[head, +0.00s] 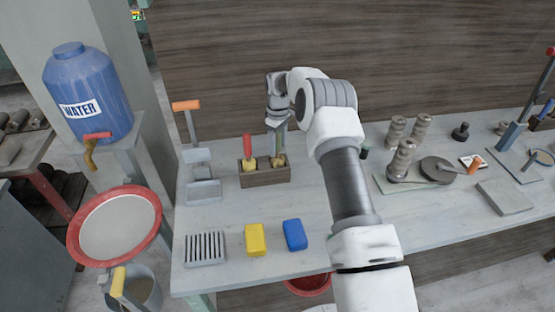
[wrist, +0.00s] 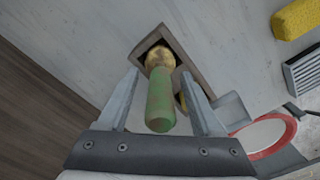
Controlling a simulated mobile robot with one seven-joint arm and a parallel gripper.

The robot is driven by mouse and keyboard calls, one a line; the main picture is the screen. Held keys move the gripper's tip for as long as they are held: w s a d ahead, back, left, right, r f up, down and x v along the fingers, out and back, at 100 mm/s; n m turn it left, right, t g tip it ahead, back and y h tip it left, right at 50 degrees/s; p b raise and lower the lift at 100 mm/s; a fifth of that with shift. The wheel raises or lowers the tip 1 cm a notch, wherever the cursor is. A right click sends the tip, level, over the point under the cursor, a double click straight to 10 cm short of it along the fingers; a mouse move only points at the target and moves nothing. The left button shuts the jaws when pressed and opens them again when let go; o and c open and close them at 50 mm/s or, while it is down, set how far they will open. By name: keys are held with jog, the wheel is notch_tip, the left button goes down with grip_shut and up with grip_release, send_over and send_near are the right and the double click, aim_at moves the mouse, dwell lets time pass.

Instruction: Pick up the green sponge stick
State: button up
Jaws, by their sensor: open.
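The green sponge stick (wrist: 160,102) stands in a wooden holder (head: 265,177), its handle pointing up and its yellow-brown sponge end down in the holder. In the head view the green handle (head: 279,140) shows just under my gripper (head: 279,128). In the wrist view my gripper (wrist: 160,100) is open, with one finger on each side of the green handle and visible gaps between. A red-handled stick (head: 247,148) stands in the left part of the same holder. The wooden holder also shows in the wrist view (wrist: 146,42), its far part partly hidden by the stick and a finger.
A yellow sponge block (head: 256,240), a blue block (head: 294,235) and a slotted rack (head: 205,248) lie at the table's front. A metal stand with an orange handle (head: 186,105) is left of the holder. Clay cylinders (head: 402,160) stand at right. A wooden wall is behind.

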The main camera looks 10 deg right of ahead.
jog(key=shift+f, duration=0.7)
grip_shut()
